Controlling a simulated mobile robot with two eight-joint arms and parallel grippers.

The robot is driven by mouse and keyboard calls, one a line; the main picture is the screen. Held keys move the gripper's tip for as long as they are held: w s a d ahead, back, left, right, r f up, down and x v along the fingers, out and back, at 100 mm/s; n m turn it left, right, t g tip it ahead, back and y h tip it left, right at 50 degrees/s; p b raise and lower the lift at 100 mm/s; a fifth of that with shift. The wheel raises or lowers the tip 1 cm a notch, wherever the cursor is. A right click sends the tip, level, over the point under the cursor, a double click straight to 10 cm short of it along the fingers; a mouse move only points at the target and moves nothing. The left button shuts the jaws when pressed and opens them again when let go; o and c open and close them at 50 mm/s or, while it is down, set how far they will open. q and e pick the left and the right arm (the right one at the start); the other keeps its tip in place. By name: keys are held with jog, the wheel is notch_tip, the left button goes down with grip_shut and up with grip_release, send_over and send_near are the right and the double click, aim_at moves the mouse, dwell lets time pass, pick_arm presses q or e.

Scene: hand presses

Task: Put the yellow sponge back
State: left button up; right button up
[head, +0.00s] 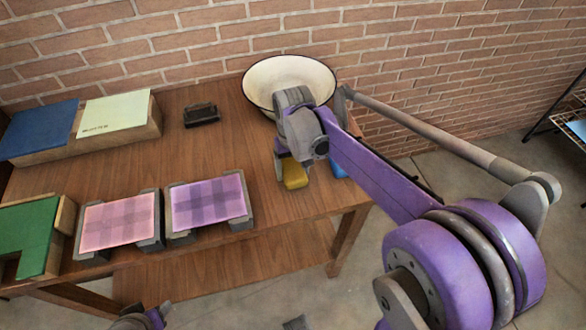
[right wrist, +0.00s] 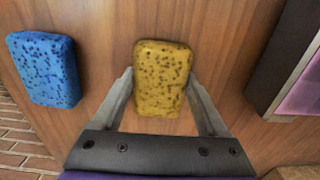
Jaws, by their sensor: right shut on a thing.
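The yellow sponge (head: 294,177) lies at the front right of the wooden table, below my right gripper (head: 293,165). In the right wrist view the sponge (right wrist: 162,72) is speckled and sits upright in the picture between the two fingers of my right gripper (right wrist: 161,85). The gripper is shut on it, one finger along each side. The sponge appears at or very near the table top; a gap beneath cannot be told. Only a grey and purple piece of my left arm shows at the bottom edge of the head view; its gripper fingers are not seen.
A blue sponge (right wrist: 44,68) lies beside the yellow one, mostly hidden in the head view. A white bowl (head: 262,70) stands behind. Purple (head: 208,202) and pink (head: 117,219) presses stand to the left. A dark small object (head: 201,114) lies farther back.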

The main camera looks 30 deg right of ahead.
aim_at(293, 169)
jog(key=shift+f, duration=0.15)
jog(key=o, duration=1.2)
jog(key=shift+r, duration=0.35)
notch_tip(293, 169, up, 12)
jog(key=shift+f+p, duration=0.15)
jog(key=shift+p, duration=0.4)
